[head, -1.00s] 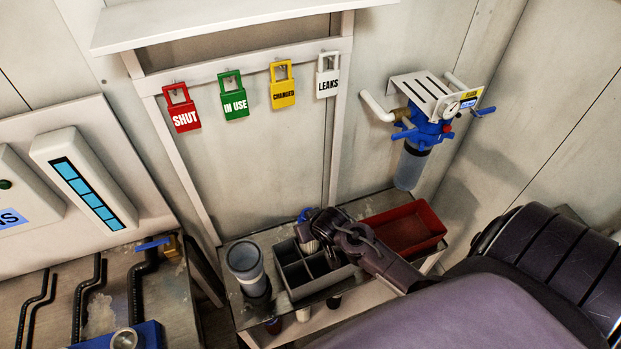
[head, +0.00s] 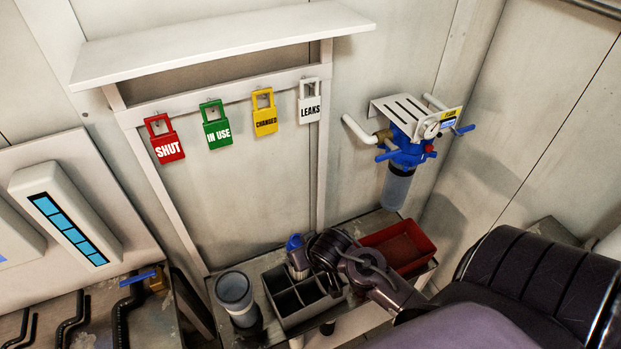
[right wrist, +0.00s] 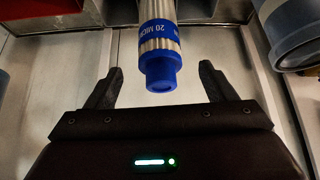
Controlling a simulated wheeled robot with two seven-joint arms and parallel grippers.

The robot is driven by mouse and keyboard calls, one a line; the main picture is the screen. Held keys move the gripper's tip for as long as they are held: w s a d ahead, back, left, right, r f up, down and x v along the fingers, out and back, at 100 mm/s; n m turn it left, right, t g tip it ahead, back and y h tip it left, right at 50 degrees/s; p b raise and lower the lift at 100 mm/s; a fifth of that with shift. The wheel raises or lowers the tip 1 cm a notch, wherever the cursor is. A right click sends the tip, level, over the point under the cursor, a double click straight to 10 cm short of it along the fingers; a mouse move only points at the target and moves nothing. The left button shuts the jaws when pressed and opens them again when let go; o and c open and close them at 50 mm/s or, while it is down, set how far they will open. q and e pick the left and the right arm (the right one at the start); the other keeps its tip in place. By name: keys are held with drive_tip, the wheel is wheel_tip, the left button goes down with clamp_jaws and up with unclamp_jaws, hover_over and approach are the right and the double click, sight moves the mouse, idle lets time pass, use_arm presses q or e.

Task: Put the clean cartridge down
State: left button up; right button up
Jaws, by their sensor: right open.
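The cartridge (head: 299,262), pleated and pale with a blue end cap, stands roughly upright at the back left compartment of the grey divided bin (head: 294,319). Its lower end is hidden. In the right wrist view the cartridge (right wrist: 158,40) shows its blue cap and a blue band reading "20 MICRON". My right gripper (right wrist: 158,85) is open, with one finger on each side of the cap and a gap to each. In the head view the right gripper (head: 314,252) is just right of the cartridge, its fingers mostly hidden. My left gripper is out of view.
A red tray (head: 405,245) lies right of the bin. A grey cylindrical housing (head: 235,292) stands left of it. A blue-headed filter unit (head: 408,150) hangs on the wall. Coloured tags, such as the red SHUT tag (head: 166,146), hang behind the bench.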

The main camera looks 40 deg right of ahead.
drive_tip(key=shift+v, duration=2.2)
